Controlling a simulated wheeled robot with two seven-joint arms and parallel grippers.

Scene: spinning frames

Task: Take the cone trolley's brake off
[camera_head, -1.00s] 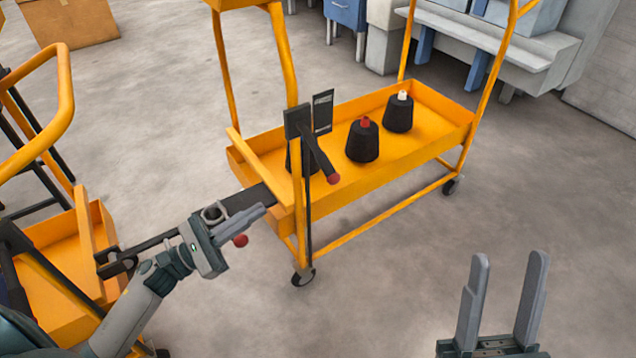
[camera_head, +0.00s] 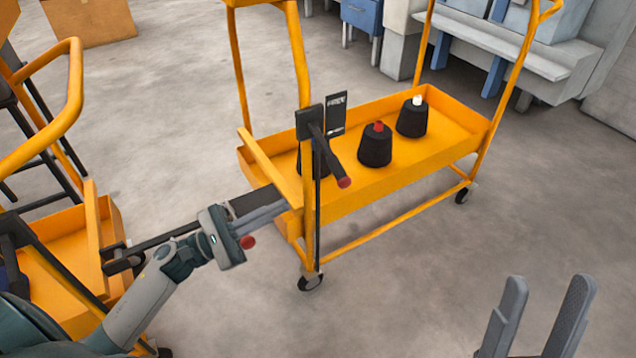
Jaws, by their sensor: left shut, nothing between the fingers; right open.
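The cone trolley (camera_head: 350,205) is a yellow tray cart on castors in the middle of the head view. A dark lever (camera_head: 328,158) with a red tip (camera_head: 344,182) slopes down to the right from a black plate (camera_head: 309,122) on its near post. My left gripper (camera_head: 284,207) is shut and empty, its fingertips close to the trolley's near end, below and left of the lever. I cannot tell whether they touch the trolley. My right gripper (camera_head: 542,318) is open and empty at the bottom right, well away from the trolley.
Black cones (camera_head: 375,147) stand in the tray, one partly hidden by the post. Another yellow trolley (camera_head: 60,260) stands at left, with a dark bar (camera_head: 150,243) between the two. A red knob (camera_head: 248,242) shows beside my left gripper.

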